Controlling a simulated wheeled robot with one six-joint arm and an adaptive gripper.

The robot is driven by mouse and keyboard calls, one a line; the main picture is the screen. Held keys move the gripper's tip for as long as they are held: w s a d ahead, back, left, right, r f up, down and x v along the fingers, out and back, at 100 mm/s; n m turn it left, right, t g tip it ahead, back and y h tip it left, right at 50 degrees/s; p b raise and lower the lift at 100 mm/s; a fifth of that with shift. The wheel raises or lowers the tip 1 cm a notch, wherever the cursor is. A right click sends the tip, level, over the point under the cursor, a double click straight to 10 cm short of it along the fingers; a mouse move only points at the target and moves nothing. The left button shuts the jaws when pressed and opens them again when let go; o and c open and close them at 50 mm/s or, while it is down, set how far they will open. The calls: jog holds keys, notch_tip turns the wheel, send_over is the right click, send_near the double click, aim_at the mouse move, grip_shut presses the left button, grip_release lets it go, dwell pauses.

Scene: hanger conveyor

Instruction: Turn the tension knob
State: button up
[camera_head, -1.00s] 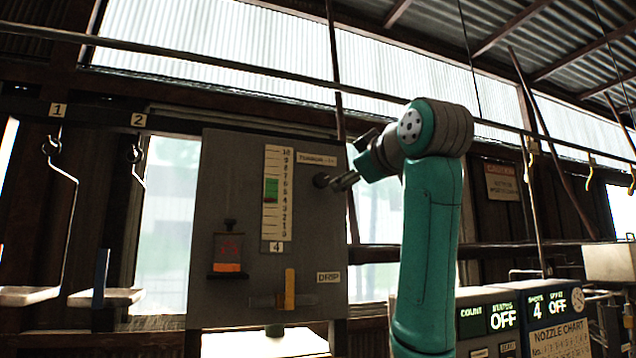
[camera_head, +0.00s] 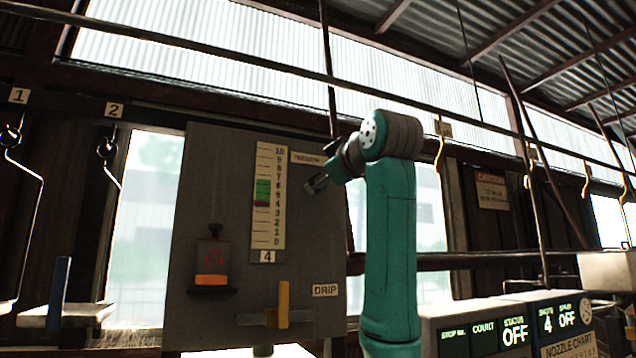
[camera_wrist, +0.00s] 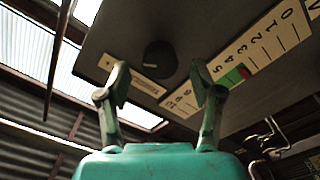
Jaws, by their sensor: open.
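The tension knob (camera_wrist: 160,58) is round and black and sits on a grey panel (camera_head: 230,155). In the wrist view it shows between my two fingertips, a little beyond them, with no clear contact. My gripper (camera_head: 312,186) is open and empty in front of the panel; it also shows in the wrist view (camera_wrist: 160,72). A tension label (camera_head: 306,158) is above that spot, partly behind the gripper. A numbered gauge (camera_head: 268,195) with a green band and a thin red mark is left of the knob.
A lantern-like box with an orange base (camera_head: 212,262) and a yellow lever (camera_head: 283,303) by the drip label (camera_head: 325,290) are lower on the panel. Hooks hang from the overhead rail. Display boxes (camera_head: 515,325) stand at lower right.

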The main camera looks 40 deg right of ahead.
jog(key=shift+x, duration=1.7)
jog(key=c, duration=1.2)
